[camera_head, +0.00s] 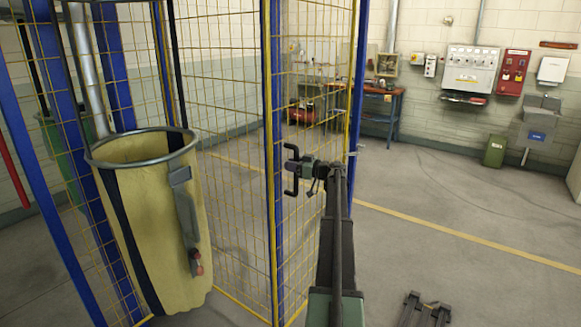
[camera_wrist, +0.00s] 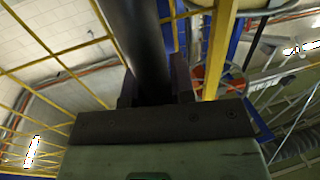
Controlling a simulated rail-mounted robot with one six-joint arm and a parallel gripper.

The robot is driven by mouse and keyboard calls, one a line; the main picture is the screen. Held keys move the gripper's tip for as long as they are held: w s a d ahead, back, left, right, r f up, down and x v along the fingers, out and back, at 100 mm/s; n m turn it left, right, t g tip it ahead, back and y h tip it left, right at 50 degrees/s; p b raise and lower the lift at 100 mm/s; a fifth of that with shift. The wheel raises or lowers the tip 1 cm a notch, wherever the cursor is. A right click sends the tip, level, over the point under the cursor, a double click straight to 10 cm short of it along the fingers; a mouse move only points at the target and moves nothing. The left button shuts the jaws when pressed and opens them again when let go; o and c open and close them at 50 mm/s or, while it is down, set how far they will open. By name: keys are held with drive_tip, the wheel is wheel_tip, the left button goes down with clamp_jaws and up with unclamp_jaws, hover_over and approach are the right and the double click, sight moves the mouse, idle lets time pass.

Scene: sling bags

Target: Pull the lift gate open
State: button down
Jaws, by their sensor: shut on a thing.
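The lift gate (camera_head: 318,85) appears to be the yellow mesh panel between blue posts in the middle of the head view; yellow bars and mesh also show in the wrist view (camera_wrist: 218,50). A dark C-shaped handle (camera_head: 289,178) stands upright in front of it. My gripper (camera_head: 300,167) reaches in from the right and is shut on this handle. In the wrist view the handle (camera_wrist: 148,40) is a thick dark bar between my two fingers (camera_wrist: 155,93). How the handle joins the gate is hidden. I cannot tell how far the gate stands open.
A yellow sling bag (camera_head: 150,215) with a metal ring hangs at the left, beside the mesh. A workbench (camera_head: 385,95), wall panels (camera_head: 472,70) and a green bin (camera_head: 494,151) stand at the back. The grey floor (camera_head: 450,205) to the right is mostly clear.

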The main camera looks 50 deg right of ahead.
drive_tip(key=c, duration=1)
unclamp_jaws()
drive_tip(key=shift+a, duration=0.1)
drive_tip(key=v, duration=1)
drive_tip(key=shift+s+d, duration=0.2)
drive_tip(key=shift+s, duration=0.15)
